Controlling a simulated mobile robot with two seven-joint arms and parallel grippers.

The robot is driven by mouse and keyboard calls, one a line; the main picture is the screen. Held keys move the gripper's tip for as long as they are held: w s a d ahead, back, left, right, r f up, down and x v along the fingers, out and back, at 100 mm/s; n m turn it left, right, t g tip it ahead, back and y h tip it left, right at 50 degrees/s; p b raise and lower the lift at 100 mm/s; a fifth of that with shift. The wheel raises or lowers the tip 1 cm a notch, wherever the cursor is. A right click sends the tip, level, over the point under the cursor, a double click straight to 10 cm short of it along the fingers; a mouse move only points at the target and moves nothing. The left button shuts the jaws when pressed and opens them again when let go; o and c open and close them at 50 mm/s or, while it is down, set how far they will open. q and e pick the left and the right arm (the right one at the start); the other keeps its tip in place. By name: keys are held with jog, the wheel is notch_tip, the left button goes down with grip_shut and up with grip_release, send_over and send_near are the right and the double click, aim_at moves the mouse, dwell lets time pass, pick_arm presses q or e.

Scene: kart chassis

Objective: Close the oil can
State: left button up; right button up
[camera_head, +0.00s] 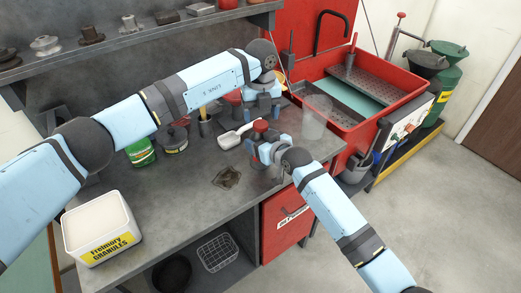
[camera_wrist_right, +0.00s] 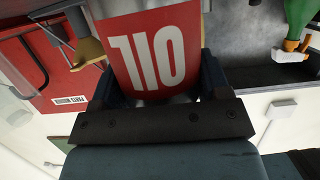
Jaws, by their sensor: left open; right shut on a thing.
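The oil can shows in the right wrist view as a red body (camera_wrist_right: 135,50) with large white "OIL" letters upside down in that view. My right gripper (camera_wrist_right: 155,85) is shut on it, one finger on each side. In the head view the right gripper (camera_head: 263,152) is over the workbench's right part. A small red round top (camera_head: 260,126) shows just above it; I cannot tell whether this is the cap. Most of the can is hidden by the gripper. My left gripper (camera_head: 262,112) is open just above and behind that red top, close to it.
A white scoop (camera_head: 231,139) lies left of the grippers. A translucent container (camera_head: 314,120) stands to the right, by the red sink (camera_head: 345,140). A green tin (camera_head: 141,153) and a granules tub (camera_head: 100,230) are at left. The front middle of the workbench (camera_head: 185,210) is mostly clear.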

pick_arm(q)
jog(key=shift+r, duration=0.75)
jog(key=o, duration=0.5)
jog(key=shift+o, duration=0.2)
notch_tip(320, 180, up, 12)
pick_arm(e)
jog(key=o, duration=1.8)
pick_arm(q)
jog(key=shift+f, duration=0.1)
pick_arm(e)
jog(key=v, duration=1.3)
jog(key=shift+s+d, duration=0.25)
jog(key=shift+s, duration=0.1)
